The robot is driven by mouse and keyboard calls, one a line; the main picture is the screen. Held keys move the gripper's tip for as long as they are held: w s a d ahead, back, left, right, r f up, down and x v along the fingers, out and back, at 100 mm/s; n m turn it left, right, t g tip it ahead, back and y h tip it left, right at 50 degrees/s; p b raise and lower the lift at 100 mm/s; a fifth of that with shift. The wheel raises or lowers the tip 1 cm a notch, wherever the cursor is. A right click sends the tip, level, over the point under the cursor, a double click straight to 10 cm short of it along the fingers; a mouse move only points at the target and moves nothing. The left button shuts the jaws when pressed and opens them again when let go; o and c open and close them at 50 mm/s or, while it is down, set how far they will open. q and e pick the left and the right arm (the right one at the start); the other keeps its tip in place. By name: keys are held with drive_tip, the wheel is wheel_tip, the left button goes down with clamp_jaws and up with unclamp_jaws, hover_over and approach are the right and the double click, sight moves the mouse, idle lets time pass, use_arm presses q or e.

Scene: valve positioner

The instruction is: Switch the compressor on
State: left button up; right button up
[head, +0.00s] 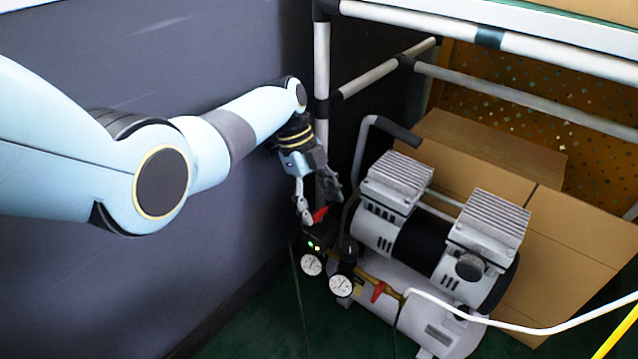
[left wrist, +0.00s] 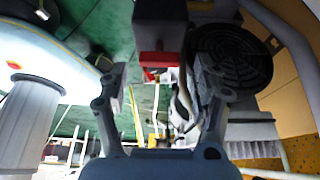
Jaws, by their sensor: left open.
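The compressor (head: 440,240) stands on the floor, with two grey ribbed cylinder heads and a white tank. A black switch box (head: 318,238) with a red switch (head: 320,214) on top sits at its left end. A small green light shows on the box. My left gripper (head: 318,206) is open, pointing down just above the box, close to the red switch. In the left wrist view the red switch (left wrist: 158,60) appears between the spread fingers of my left gripper (left wrist: 160,78), and nothing is held. Whether a finger touches the switch I cannot tell. My right gripper is out of view.
Two gauges (head: 311,265) and a brass fitting with a red valve lever (head: 377,291) sit below the box. A pipe frame (head: 322,100) rises right behind the gripper. A dark wall (head: 230,240) is on the left; cardboard boxes (head: 575,225) stand behind. A white hose (head: 500,322) runs right.

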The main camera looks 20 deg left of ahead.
sight(319, 211)
use_arm(q)
wheel_tip(319, 211, up, 8)
drive_tip(key=shift+r, duration=0.1)
idle(0.4)
